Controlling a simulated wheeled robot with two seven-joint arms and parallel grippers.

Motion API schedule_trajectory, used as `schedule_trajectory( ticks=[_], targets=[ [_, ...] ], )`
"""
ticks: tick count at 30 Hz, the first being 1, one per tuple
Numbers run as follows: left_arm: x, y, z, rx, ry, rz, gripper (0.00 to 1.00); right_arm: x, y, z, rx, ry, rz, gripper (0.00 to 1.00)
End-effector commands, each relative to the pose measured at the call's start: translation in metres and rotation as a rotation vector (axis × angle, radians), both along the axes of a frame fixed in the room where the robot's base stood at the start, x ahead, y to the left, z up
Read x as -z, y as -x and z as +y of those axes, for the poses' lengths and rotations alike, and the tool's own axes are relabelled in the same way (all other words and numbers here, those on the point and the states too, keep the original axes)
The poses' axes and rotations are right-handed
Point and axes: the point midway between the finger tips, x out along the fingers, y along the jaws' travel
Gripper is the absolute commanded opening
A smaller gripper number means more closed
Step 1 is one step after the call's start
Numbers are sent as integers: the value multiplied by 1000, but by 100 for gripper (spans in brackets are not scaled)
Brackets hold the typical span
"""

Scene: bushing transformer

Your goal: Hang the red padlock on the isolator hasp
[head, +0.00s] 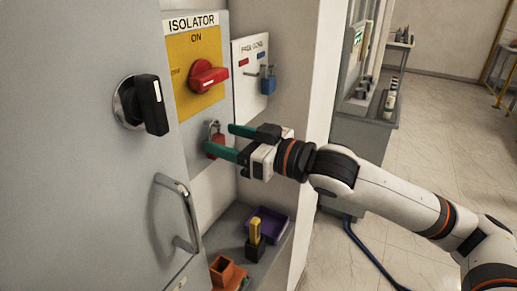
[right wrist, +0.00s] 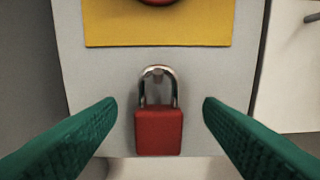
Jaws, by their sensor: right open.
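The red padlock (head: 215,142) hangs upright at the lower part of the grey isolator panel (head: 184,142), below the yellow plate with the red rotary switch (head: 208,76). In the right wrist view the padlock (right wrist: 158,131) has its silver shackle (right wrist: 158,82) around a small metal piece on the panel, which looks like the hasp (right wrist: 158,71). My right gripper (head: 232,141) is open. Its green fingers (right wrist: 160,105) stand either side of the padlock with a gap on each side, not touching it. My left gripper is not in view.
A grey cabinet door with a black knob (head: 142,104) and a handle (head: 178,212) is at left. Below, a shelf holds a purple tray (head: 267,225) and an orange box (head: 222,270).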

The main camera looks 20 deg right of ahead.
Motion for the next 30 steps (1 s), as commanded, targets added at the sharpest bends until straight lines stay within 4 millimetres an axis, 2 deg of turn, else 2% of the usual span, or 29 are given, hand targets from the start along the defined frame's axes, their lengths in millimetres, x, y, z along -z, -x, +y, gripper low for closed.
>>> schedule_trajectory(
  ticks=[9, 14, 21, 30],
  targets=[
    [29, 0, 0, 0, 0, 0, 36, 6, 44, -36, 5, 8, 0, 61],
    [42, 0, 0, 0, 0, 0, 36, 6, 62, -46, -1, 11, 0, 61],
    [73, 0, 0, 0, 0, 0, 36, 7, 73, -63, 11, 2, -3, 61],
    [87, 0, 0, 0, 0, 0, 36, 2, 83, -64, -1, 2, 0, 61]
  ],
)
